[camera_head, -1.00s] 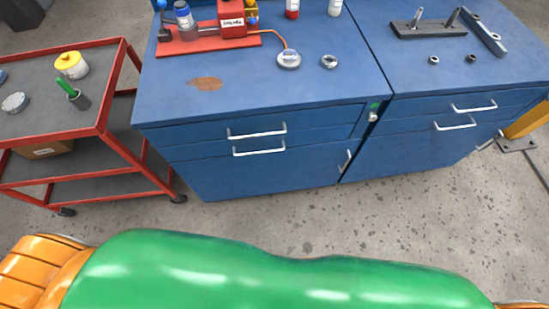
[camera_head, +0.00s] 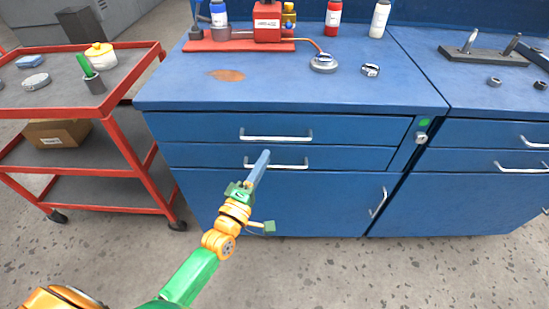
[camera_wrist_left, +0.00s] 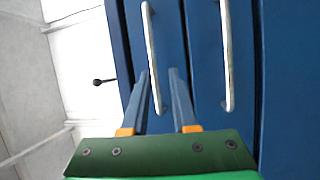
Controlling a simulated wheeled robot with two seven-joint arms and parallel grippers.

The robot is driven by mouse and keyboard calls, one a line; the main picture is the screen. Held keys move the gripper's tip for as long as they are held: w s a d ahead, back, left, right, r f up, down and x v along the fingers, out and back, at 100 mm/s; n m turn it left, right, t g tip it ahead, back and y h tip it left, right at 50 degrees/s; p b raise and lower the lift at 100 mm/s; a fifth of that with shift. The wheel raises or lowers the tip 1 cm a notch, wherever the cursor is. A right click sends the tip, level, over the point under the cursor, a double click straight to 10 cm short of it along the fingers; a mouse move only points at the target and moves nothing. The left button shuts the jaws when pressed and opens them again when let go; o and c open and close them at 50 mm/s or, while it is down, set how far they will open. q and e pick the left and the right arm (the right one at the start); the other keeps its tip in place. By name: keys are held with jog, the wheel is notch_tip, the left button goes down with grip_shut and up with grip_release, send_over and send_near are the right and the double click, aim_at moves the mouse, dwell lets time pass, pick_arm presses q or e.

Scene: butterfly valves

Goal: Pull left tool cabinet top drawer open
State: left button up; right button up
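The left tool cabinet (camera_head: 160,128) is blue, with two shallow drawers above a door. Its top drawer (camera_head: 210,129) is shut and has a pale bar handle (camera_head: 275,136). My left gripper (camera_head: 263,158) is in front of the drawers, its tips just below the top handle in the head view. In the left wrist view my left gripper (camera_wrist_left: 158,74) is open, and the bar handle (camera_wrist_left: 151,45) appears between the lines of its two fingers. I cannot tell how far the tips are from it. My right gripper is not in view.
The second drawer's handle (camera_head: 290,164) is close below my left fingers. A red cart (camera_head: 130,102) stands to the left. A second blue cabinet (camera_head: 470,190) adjoins at right. The worktop holds a red device (camera_head: 267,22) and bottles. Grey floor is clear in front.

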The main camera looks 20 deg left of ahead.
aim_at(274, 138)
pick_arm(q)
jog(key=shift+w+d+r+t, duration=0.1)
jog(key=shift+w+r+t, duration=0.05)
jog(key=shift+w+r, duration=0.4)
jog(key=shift+w+d+r+t, duration=0.15)
jog(key=shift+w+r, duration=0.15)
jog(key=shift+w, duration=0.35)
jog(key=x, duration=0.4)
jog(key=shift+w+a+f, duration=0.1)
jog(key=shift+w, duration=0.25)
grip_shut()
